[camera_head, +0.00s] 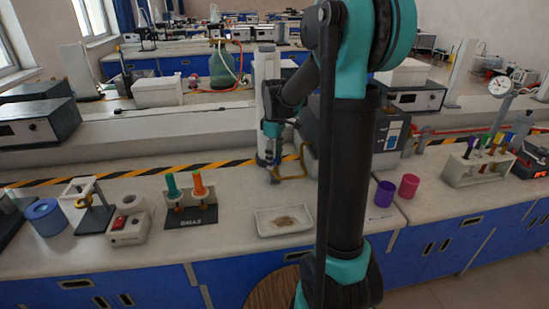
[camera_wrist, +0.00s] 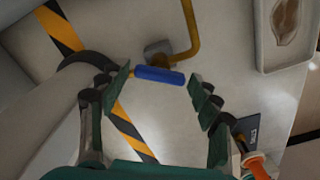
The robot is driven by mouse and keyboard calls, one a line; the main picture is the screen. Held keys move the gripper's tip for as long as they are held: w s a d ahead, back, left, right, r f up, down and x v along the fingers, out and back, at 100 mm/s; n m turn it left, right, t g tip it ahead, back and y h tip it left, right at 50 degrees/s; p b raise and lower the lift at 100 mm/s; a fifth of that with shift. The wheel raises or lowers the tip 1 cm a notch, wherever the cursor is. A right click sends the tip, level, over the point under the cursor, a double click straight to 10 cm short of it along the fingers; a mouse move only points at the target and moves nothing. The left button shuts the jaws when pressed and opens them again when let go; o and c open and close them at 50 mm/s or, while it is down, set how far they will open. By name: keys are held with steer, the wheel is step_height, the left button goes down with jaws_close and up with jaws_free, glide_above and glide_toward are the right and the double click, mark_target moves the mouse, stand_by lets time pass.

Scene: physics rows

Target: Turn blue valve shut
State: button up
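The valve's blue bar handle (camera_wrist: 160,75) shows in the wrist view, lying nearly level across the picture. It sits beside a grey valve body (camera_wrist: 157,50) joined to a bent yellow pipe (camera_wrist: 192,28). My gripper (camera_wrist: 160,80) is open, one finger off each end of the handle, with small gaps visible; whether either finger touches it I cannot tell. In the head view my gripper (camera_head: 271,160) points down at the bench beside the yellow pipe (camera_head: 303,165). The blue handle cannot be made out there.
A white tray (camera_head: 262,230) with brown matter lies in front of the gripper. A dark stand (camera_head: 190,222) with orange and green handles is to the left. Purple (camera_head: 384,194) and pink (camera_head: 409,186) cups stand to the right. Striped tape (camera_head: 130,174) runs along the bench.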

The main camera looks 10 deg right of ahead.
steer(key=c, duration=0.8)
steer(key=shift+o, duration=0.2)
steer(key=shift+m, duration=0.5)
steer(key=m, duration=0.4)
steer(key=shift+m, duration=0.4)
steer(key=m, duration=0.5)
steer(key=shift+m, duration=0.3)
steer(key=o, duration=1.2)
steer(key=shift+c, duration=0.2)
